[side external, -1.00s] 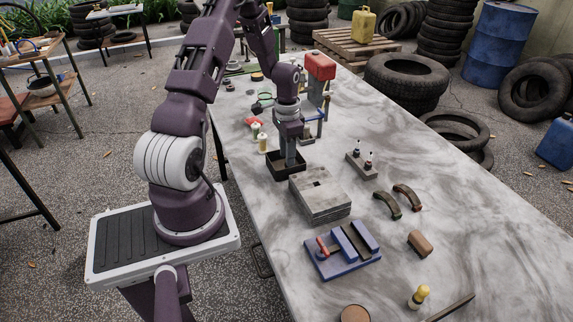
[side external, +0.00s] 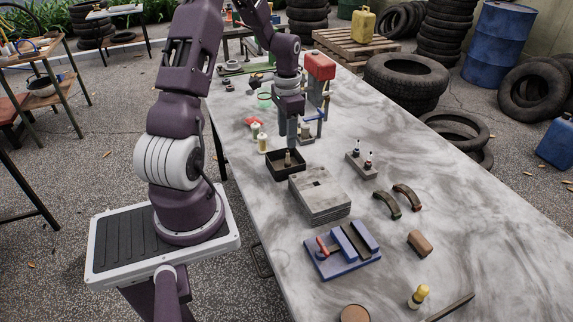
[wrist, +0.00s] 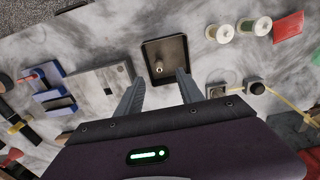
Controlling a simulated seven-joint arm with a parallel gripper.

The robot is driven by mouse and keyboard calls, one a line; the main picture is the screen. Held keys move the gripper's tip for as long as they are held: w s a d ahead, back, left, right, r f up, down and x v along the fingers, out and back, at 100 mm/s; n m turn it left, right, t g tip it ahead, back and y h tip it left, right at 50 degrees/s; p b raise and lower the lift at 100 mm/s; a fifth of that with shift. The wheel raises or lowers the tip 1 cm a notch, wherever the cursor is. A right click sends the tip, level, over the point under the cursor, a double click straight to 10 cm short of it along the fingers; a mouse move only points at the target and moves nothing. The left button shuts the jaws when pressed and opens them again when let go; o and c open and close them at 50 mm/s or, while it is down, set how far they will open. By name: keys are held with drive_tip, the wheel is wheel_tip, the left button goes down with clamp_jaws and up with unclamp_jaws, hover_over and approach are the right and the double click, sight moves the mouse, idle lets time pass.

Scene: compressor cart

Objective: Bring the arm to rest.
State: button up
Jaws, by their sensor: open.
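My gripper (side external: 292,132) is open and empty, raised above the table just behind the dark open tray (side external: 271,168) in the side view. In the wrist view my gripper's two fingers (wrist: 158,92) are spread apart, and the tray (wrist: 148,76) shows beyond and between them. A small brass-coloured fitting (side external: 288,158) stands inside the tray; it also shows in the wrist view (wrist: 159,69). The fingers are clear of the fitting.
A grey stacked block (side external: 320,195), a blue vise-like fixture (side external: 342,250) and a small holder with two bottles (side external: 361,166) stand nearer the camera.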

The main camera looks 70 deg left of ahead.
drive_tip(key=s+d+r+t+y, duration=0.2)
drive_tip(key=d+r, duration=1.5)
drive_tip(key=s+d+r+t+h, duration=0.2)
drive_tip(key=s+d+r+t, duration=0.1)
drive_tip(key=s+d, duration=0.8)
drive_tip(key=shift+s+d+r+t, duration=0.25)
drive_tip(key=shift+s+r+t, duration=0.05)
drive_tip(key=shift+s+r, duration=0.35)
